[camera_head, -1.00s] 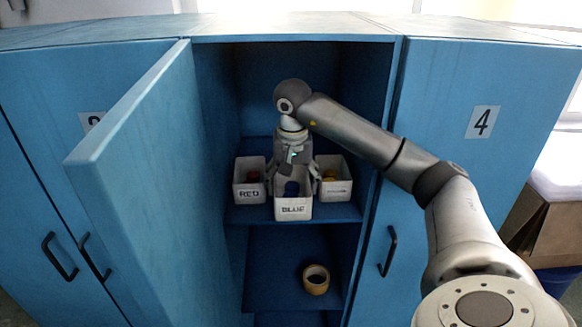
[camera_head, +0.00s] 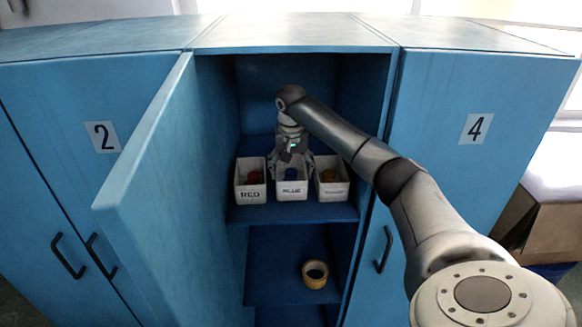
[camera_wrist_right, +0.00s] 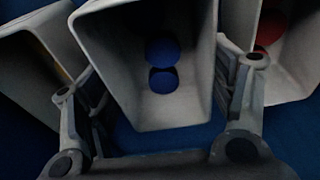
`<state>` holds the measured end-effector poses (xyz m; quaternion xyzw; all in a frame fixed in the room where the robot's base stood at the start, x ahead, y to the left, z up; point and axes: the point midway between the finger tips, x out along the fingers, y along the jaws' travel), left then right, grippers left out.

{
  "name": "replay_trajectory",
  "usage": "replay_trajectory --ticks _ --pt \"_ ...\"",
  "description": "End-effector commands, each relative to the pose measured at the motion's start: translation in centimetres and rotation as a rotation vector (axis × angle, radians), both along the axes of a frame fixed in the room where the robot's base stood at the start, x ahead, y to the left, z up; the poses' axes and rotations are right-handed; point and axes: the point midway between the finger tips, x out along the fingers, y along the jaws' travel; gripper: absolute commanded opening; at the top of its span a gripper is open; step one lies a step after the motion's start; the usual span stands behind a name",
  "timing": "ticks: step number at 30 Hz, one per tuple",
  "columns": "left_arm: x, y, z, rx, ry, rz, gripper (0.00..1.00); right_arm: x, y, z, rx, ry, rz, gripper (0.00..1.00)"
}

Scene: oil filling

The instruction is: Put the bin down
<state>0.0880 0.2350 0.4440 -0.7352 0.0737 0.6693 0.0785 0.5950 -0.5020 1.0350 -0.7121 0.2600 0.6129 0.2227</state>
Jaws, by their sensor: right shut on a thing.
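The white bin labelled BLUE (camera_head: 292,187) is on the upper inner shelf of the open locker, in line between two other white bins. It holds blue round things, seen in the right wrist view inside the BLUE bin (camera_wrist_right: 188,106). My right gripper (camera_head: 291,168) reaches down over it, with one finger at each side wall, shut on it. In the wrist view the right gripper (camera_wrist_right: 160,85) straddles the bin. The bin looks level with its neighbours, but its underside is hidden. My left gripper is not in view.
The bin labelled RED (camera_head: 250,193) is close on the left, and a bin with yellow contents (camera_head: 332,190) on the right. A yellow tape roll (camera_head: 315,274) is on the lower shelf (camera_head: 275,290). The locker door (camera_head: 150,190) stands open at left.

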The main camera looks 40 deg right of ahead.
Motion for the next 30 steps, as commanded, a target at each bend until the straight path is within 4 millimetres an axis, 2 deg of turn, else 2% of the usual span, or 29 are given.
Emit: replay_trajectory --ticks 14,15,19,30 --pt "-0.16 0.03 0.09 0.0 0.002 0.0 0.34 -0.01 -0.02 -1.02 0.0 -0.001 -0.001 0.52" --pt "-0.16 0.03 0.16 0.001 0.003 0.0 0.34 -0.01 -0.01 -0.93 0.0 -0.001 -0.001 0.81" --pt "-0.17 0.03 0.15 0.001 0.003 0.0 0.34 0.0 0.0 -0.93 0.0 -0.001 -0.001 0.98" --pt "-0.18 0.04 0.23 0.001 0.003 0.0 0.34 0.01 0.02 -0.75 0.001 -0.002 -0.001 0.98"
